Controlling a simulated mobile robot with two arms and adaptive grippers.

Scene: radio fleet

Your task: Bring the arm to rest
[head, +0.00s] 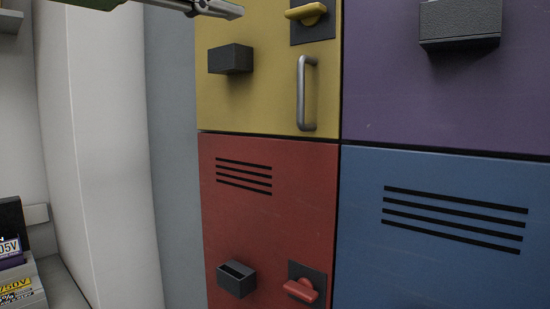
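Part of my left gripper (215,8) shows at the top edge, with its arm coming in from the left. It points to the right, in front of the upper part of the yellow locker door (265,100). Most of it is cut off by the frame, so I cannot tell if it is open or shut. I see nothing hanging from it. My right gripper is not in view.
Closed red (270,225), blue (445,235) and purple (445,100) locker doors adjoin the yellow one. A metal handle (301,93), yellow latch (306,13), red latch (301,290) and dark boxes stick out. Labelled battery-like packs (18,280) sit at lower left.

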